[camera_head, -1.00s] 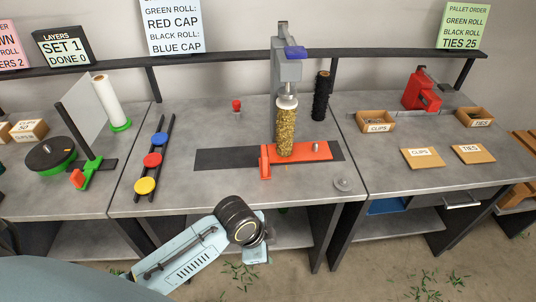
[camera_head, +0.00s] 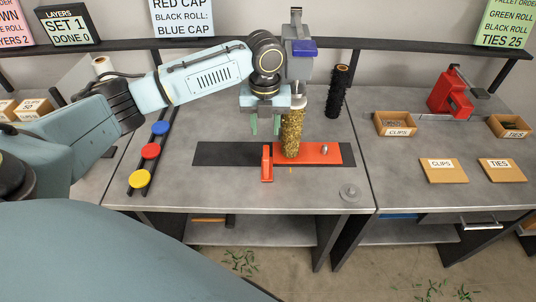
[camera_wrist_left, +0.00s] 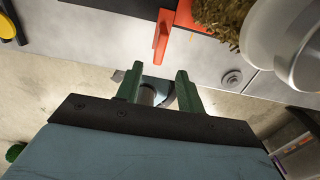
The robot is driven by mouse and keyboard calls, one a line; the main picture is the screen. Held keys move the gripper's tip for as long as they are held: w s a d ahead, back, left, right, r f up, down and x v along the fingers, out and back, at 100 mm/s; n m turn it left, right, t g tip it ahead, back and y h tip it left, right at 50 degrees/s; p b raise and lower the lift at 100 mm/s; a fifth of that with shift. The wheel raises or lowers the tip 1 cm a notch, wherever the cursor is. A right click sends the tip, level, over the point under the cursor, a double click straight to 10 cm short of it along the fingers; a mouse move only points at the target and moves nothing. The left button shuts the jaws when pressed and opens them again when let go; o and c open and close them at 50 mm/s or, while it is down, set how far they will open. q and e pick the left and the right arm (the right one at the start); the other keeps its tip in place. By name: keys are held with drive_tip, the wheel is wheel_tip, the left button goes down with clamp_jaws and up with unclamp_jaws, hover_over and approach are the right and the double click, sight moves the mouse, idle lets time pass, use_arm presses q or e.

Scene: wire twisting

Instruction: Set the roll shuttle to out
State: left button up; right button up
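The handle also shows in the left wrist view (camera_wrist_left: 161,42). A gold, rough-textured roll (camera_head: 291,135) stands upright on the plate under the press. My left gripper (camera_head: 265,124) is open and empty, fingers pointing down, above and behind the handle, just left of the roll. In the left wrist view its green fingers (camera_wrist_left: 158,88) are apart with nothing between them. My right gripper is not in view.
The grey press with a blue part (camera_head: 303,48) rises beside my left gripper. A black roll (camera_head: 338,92) stands behind right. Blue, red and yellow caps (camera_head: 151,151) lie on a rack at left. A round metal knob (camera_head: 350,192) is near the front edge. The table front is clear.

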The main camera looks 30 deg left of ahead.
sight(266, 152)
use_arm(q)
wheel_tip(266, 152, down, 12)
drive_tip(key=shift+f+b, duration=0.2)
drive_tip(key=shift+b, duration=0.4)
clamp_jaws()
